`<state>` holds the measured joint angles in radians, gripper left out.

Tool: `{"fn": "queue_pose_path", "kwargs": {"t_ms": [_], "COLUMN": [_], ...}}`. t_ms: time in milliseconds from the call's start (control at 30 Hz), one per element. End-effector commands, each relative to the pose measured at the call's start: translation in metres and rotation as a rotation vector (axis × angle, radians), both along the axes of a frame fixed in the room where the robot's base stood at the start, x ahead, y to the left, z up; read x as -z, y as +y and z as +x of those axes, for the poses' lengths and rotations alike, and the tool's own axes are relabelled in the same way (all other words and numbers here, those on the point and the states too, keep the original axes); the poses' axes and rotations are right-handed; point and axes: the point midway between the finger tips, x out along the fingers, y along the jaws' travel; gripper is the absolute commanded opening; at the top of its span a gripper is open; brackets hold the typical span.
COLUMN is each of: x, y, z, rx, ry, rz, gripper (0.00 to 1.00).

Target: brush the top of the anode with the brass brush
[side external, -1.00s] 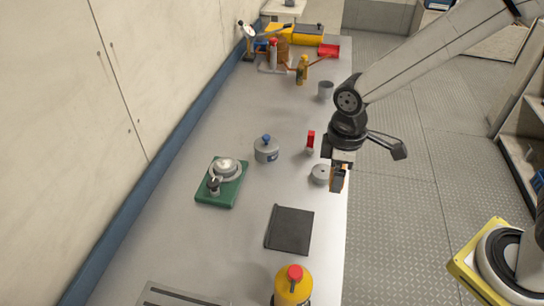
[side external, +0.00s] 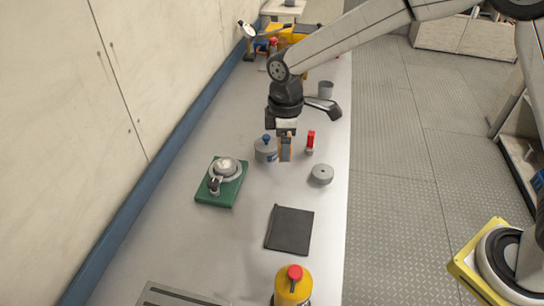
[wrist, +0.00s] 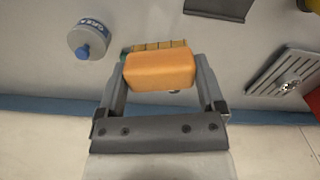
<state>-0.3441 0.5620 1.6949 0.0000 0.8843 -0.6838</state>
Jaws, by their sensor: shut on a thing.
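My gripper (side external: 286,140) is shut on the brass brush (wrist: 160,70), a block with an orange-tan back. In the side view the brush (side external: 286,150) hangs above the bench, just right of the lidded grey tub. A round metal piece (side external: 226,167), which looks like the anode, sits on a green base (side external: 237,190) with a small dark clamp or knob at its front. It is left of and nearer than my gripper. In the wrist view the brush hides most of it, and only a bit of green shows.
The grey tub (side external: 265,150) has a blue knob. A red-handled item (side external: 310,141), a grey disc (side external: 321,174) and a dark pad (side external: 291,230) lie to the right. The wall runs along the left.

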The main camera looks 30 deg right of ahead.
Motion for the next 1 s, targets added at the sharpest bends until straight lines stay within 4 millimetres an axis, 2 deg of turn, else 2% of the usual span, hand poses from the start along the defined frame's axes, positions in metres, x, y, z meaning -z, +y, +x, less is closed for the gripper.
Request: {"fn": "queue_pose_path", "kwargs": {"t_ms": [100,400,1000], "x": [0.000,0.000,0.008], "y": [0.008,0.026,0.056], "z": [0.020,0.062,0.126], "rx": [-0.042,-0.151,-0.365], "ry": [0.000,0.000,0.000], "rz": [0.000,0.000,0.000], "gripper": [0.41,0.41,0.41]}}
